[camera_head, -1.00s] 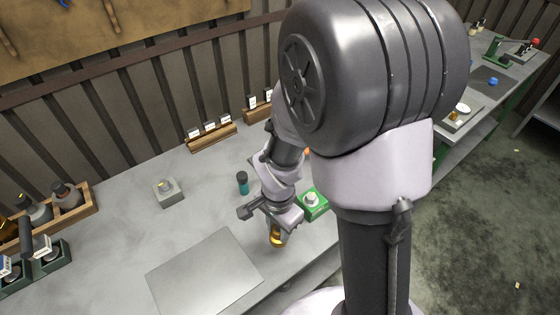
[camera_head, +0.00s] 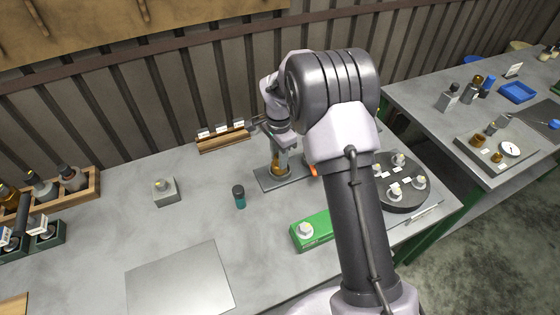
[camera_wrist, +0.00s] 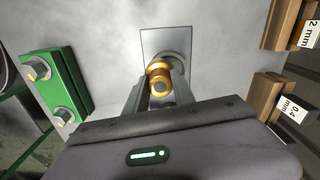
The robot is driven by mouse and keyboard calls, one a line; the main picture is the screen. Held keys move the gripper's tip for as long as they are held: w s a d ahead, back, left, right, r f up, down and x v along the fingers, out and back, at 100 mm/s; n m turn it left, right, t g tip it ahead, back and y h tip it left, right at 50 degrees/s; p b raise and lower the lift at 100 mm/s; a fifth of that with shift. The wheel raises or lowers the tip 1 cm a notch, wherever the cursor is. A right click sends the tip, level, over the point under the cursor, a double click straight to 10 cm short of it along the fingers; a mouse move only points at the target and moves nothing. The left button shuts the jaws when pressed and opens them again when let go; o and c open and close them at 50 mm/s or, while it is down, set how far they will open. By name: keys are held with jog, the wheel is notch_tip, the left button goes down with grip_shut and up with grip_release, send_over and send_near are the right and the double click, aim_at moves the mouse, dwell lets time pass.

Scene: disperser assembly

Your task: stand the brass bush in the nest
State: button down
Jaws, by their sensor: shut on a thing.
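My gripper (camera_wrist: 156,100) is shut on the brass bush (camera_wrist: 159,80), a gold stepped cylinder with a dark round end facing the wrist camera. In the head view the bush (camera_head: 276,169) is a small gold patch below my gripper (camera_head: 280,158), partly hidden by the fingers. A flat grey plate with a round grey seat, which looks like the nest (camera_wrist: 180,37), lies beyond the bush in the wrist view. The plate also shows in the head view (camera_head: 265,181). The bush overlaps the seat in view; I cannot tell whether they touch.
A green block with light knobs (camera_head: 310,231) stands nearer the front. A teal bottle with a dark cap (camera_head: 239,197) stands left of the plate. A wooden rack with white labels (camera_head: 222,137) is behind. A dark round turntable (camera_head: 407,198) lies right.

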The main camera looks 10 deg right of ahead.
jog(key=shift+w+d+f, duration=0.1)
jog(key=shift+w+d, duration=0.2)
jog(key=shift+w, duration=0.6)
notch_tip(320, 180, down, 3)
jog(key=shift+f+b, duration=0.2)
jog(key=shift+b, duration=0.5)
jog(key=shift+f, duration=0.2)
jog(key=c, duration=1.1)
grip_release()
jog(key=shift+o, duration=0.2)
